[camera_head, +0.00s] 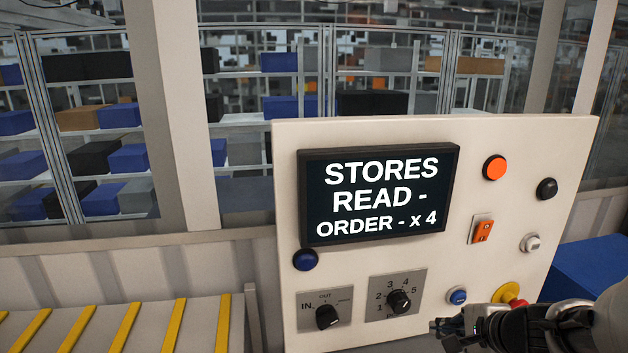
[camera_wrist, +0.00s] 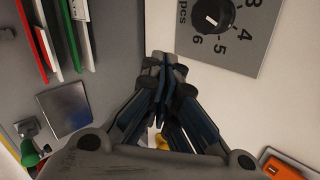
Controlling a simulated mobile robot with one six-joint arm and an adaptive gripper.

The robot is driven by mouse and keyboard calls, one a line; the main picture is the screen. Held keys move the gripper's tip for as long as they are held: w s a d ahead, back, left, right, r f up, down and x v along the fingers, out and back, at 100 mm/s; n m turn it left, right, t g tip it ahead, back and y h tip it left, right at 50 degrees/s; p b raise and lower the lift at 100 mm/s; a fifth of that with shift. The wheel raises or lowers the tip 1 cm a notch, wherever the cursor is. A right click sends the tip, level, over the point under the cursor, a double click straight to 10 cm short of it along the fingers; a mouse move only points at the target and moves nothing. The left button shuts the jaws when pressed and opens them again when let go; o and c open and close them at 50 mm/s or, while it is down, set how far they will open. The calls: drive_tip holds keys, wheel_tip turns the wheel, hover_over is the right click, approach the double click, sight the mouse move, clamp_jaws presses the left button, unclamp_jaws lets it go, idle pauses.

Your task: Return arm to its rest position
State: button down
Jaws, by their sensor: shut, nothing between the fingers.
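My gripper (camera_head: 440,326) is at the lower right of the head view, in front of the lower part of a cream control panel (camera_head: 500,262). In the wrist view my gripper (camera_wrist: 163,62) is shut and empty, with its dark fingers together. The numbered dial (camera_wrist: 212,15) is beyond the fingertips at upper right. The same dial (camera_head: 398,301) shows in the head view, left of my gripper. The panel's screen (camera_head: 378,196) reads "STORES READ - ORDER - x 4". I cannot tell how far the fingertips are from the panel.
A red and yellow emergency button (camera_head: 508,293) is just behind my arm. A blue button (camera_head: 457,296) is close to my gripper. An IN/OUT selector (camera_head: 326,316) is at lower left. A conveyor with yellow slats (camera_head: 124,325) stands left. A blue box (camera_head: 590,265) is at right.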

drive_tip(key=s+a+n+g+y+b, duration=0.1)
drive_tip(key=s+a+n+b, duration=0.1)
drive_tip(key=s+a+n, duration=0.45)
drive_tip(key=s+a+n+g+y+b, duration=0.1)
drive_tip(key=s+a+n+g+b, duration=0.2)
drive_tip(key=a, duration=0.6)
drive_tip(key=s+d+f+n+h+b, duration=0.1)
drive_tip(key=s+f+n+h+b, duration=0.3)
drive_tip(key=s+n, duration=0.5)
drive_tip(key=s+f, duration=0.1)
drive_tip(key=s, duration=0.3)
drive_tip(key=shift+s+d, duration=0.2)
drive_tip(key=shift+f, duration=0.1)
